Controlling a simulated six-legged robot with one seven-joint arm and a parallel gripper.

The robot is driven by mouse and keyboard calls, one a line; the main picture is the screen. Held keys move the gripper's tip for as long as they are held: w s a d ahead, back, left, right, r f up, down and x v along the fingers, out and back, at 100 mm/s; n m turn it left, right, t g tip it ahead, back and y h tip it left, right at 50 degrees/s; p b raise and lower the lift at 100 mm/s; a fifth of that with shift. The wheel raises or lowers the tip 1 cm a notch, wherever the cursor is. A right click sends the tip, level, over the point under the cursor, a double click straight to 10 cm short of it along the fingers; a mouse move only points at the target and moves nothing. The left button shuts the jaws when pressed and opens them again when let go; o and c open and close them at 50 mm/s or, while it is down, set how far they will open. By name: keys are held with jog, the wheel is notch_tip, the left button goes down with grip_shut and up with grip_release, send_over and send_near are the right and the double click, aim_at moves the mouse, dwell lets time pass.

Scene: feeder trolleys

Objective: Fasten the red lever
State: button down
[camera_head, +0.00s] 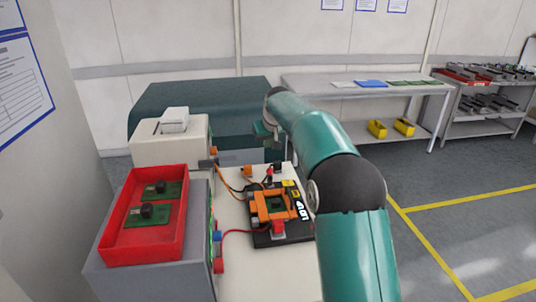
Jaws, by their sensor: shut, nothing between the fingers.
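A black test fixture (262,240) with an orange frame (256,207) lies on the white bench top. A green board (276,206) shows inside the frame. A small red upright part (269,172) stands at the back of the fixture, and a red block (278,228) sits at its front edge. I cannot tell for certain which of the two is the red lever. My gripper (266,136) is shut and empty, at the end of the teal arm, above and behind the fixture. It is small and partly hidden by my arm, and appears apart from both red parts.
A red tray (117,245) with green boards stands on a grey box at left. A white printer-like device (170,140) is behind it. Orange and red cables cross the bench top. A dark green cabinet (190,95) stands behind. My arm covers the bench's right side.

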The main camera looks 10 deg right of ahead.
aim_at(270, 176)
notch_tip(270, 176, down, 9)
jog(key=shift+w, duration=0.45)
dwell(0.5)
jog(key=shift+s+d+r+t, duration=0.1)
jog(key=shift+s+r+t, duration=0.1)
jog(key=shift+s+t, duration=0.25)
dwell(0.4)
